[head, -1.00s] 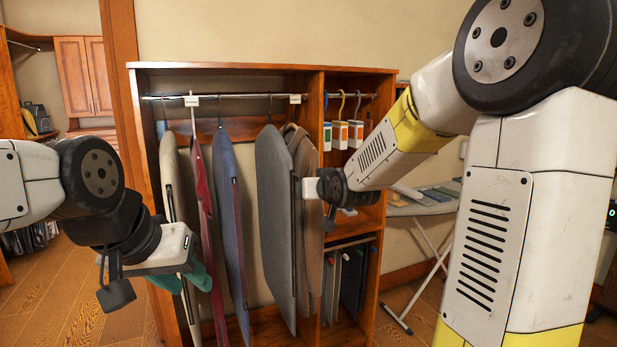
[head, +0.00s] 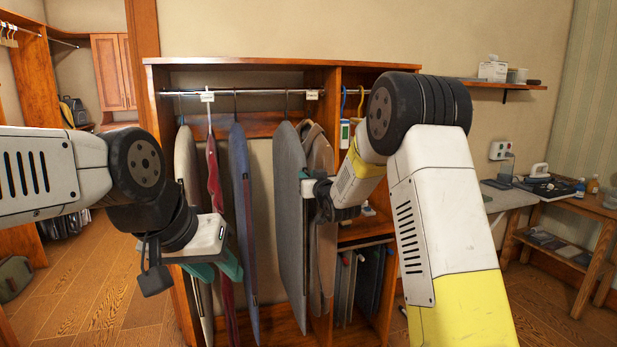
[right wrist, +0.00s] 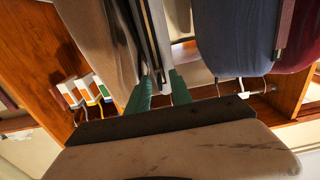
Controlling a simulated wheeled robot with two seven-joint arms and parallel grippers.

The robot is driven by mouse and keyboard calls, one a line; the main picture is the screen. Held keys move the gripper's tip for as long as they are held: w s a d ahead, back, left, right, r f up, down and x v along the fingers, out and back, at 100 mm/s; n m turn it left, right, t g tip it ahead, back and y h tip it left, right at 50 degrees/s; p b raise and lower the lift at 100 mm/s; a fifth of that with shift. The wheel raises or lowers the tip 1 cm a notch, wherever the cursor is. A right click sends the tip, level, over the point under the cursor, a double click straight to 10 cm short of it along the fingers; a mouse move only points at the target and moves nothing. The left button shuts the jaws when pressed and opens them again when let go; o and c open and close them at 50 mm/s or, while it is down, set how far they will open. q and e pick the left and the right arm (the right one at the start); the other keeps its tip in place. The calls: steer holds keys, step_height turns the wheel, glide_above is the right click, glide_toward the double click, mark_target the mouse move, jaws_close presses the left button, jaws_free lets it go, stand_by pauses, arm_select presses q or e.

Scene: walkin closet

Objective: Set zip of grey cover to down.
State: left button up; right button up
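The grey cover (head: 289,190) hangs from the rail between the blue cover and the brown one. In the right wrist view its narrow front edge (right wrist: 150,35) shows dark and light lengthwise strips; I cannot make out the zip's slider. My right gripper (right wrist: 161,92) is at this edge, with teal fingers apart on either side of a pale strip. Whether they touch it is unclear. My left gripper (head: 214,270) is open and empty, in front of the red and blue covers.
A blue cover (head: 243,215), a red one (head: 215,185) and a brown one (head: 321,170) hang close by in the wooden closet (head: 270,65). Tagged hangers (right wrist: 85,92) hang in the side compartment. An ironing board and a wooden table (head: 590,207) stand at the right.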

steer(key=shift+w, duration=0.3)
jaws_close()
stand_by(1.3)
